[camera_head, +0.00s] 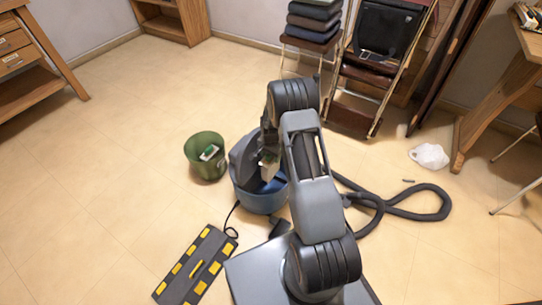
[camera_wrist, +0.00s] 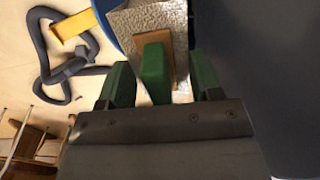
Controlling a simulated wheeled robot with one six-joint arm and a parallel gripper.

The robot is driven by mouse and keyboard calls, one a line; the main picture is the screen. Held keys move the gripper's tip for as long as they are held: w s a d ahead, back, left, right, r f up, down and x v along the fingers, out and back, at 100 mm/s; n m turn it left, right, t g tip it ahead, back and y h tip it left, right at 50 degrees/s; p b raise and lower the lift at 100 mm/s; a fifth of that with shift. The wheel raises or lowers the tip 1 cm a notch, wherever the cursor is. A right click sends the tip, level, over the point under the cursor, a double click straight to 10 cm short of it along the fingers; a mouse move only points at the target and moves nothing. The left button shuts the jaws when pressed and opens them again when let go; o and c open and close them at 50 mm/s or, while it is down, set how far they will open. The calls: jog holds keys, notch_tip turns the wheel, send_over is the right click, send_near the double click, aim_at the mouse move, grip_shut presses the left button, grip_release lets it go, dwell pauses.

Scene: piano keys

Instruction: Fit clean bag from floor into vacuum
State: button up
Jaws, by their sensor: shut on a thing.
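The vacuum is a blue canister (camera_head: 260,197) with its dark lid (camera_head: 243,152) tilted up at the left. Its blue rim (camera_wrist: 104,22) shows in the wrist view. My gripper (camera_head: 268,153) is over the canister's opening. In the wrist view its green fingertips (camera_wrist: 160,82) stand either side of a green block. That block sits on a tan card collar of the clean bag (camera_wrist: 143,22), which is pale, speckled and crinkled. My gripper is shut on the bag, which shows as a small pale piece (camera_head: 268,168) at the opening. How deep it sits is hidden.
A green bin (camera_head: 206,168) holding a white and green item stands left of the vacuum. A black and yellow floor piece (camera_head: 196,266) lies in front. A dark hose (camera_head: 425,208) curls at right. Left floor is clear.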

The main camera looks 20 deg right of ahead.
jog(key=shift+r+p, duration=2.05)
jog(key=shift+r, duration=1.25)
jog(key=shift+f, duration=0.2)
jog(key=shift+f+b, duration=1.2)
jog(key=shift+f, duration=0.45)
